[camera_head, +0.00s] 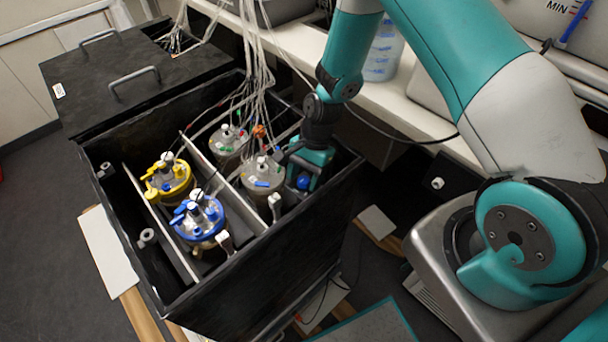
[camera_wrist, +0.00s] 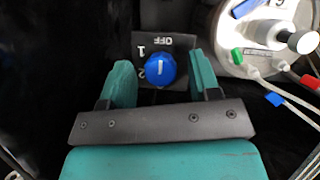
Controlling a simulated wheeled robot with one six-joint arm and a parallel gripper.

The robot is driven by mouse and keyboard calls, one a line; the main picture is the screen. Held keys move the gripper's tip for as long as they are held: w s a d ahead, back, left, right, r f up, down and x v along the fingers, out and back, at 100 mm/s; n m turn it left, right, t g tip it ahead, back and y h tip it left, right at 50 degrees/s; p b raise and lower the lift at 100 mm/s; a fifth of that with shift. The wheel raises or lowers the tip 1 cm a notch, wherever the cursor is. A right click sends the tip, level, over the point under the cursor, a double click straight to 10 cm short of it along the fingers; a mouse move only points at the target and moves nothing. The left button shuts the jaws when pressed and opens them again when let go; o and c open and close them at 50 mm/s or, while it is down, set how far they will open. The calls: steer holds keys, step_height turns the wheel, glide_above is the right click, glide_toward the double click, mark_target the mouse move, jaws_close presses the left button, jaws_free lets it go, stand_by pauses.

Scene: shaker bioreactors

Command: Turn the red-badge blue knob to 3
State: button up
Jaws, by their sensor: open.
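A blue knob (camera_wrist: 161,70) with a white line sits on a dark dial plate (camera_wrist: 182,44) in the wrist view. The plate shows OFF above the knob, 1 at its upper left and 2 at its lower left. The white line looks roughly upright in the picture. No 3 and no red badge can be made out. My gripper (camera_wrist: 160,66) is open, with one teal finger on each side of the knob. I see a gap on both sides. The head view shows my gripper (camera_head: 310,160) pointing down over a blue knob (camera_head: 303,182) inside the black box.
The black box (camera_head: 300,254) holds several vessels, including a yellow-topped one (camera_head: 168,180) and a blue-topped one (camera_head: 201,217). A grey-lidded vessel (camera_head: 262,174) stands close left of my gripper. White cables (camera_head: 258,75) hang over the box.

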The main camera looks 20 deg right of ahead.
steer(key=c, duration=0.9)
steer(key=shift+c, duration=0.2)
